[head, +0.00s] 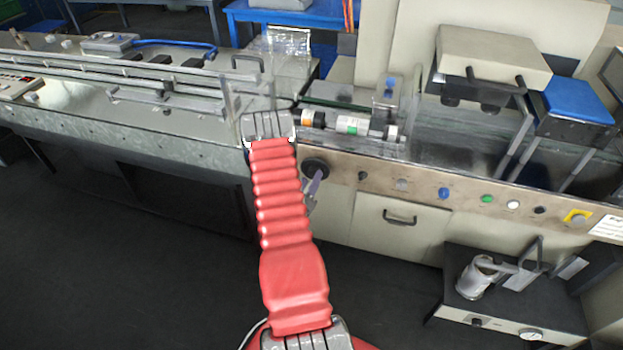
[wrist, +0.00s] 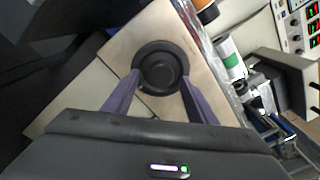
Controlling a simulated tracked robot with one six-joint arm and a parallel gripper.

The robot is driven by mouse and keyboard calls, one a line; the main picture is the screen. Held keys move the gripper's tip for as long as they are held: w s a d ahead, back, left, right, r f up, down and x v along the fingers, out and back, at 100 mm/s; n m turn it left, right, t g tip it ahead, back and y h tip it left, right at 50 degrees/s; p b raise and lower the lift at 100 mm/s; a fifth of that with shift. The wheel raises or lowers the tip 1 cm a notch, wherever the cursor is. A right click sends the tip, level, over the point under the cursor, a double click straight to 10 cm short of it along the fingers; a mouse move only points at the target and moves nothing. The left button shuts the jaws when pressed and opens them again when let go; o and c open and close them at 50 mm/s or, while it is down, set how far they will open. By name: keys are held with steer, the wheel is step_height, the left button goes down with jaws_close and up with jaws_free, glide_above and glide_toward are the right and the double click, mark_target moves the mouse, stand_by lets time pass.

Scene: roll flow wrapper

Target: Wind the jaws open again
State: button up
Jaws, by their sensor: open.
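A round black knob (head: 315,168) sits on the beige front panel of the wrapper, left of the drawer handle. In the wrist view the knob (wrist: 160,67) is face-on, with a raised round centre. My gripper (wrist: 160,76) is open, its two purple fingers spread to either side of the knob's lower part. Whether the fingertips touch the rim I cannot tell. In the head view my gripper (head: 314,187) is partly hidden behind my red arm, with one purple finger showing just below the knob. I cannot make out the wrapper's jaws clearly.
A row of small buttons, including a blue button (head: 443,193) and a green button (head: 487,199), runs right of the knob. A white and green roll (head: 352,125) lies above the panel. A black-topped bench unit (head: 455,300) stands at lower right. The dark floor ahead is clear.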

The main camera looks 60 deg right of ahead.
steer(key=shift+w+d, duration=0.1)
steer(key=shift+d, duration=0.7)
steer(key=shift+c, duration=0.3)
steer(key=c, duration=0.9)
steer(key=shift+d, duration=0.2)
steer(key=shift+c, duration=0.5)
steer(key=shift+a, duration=0.25)
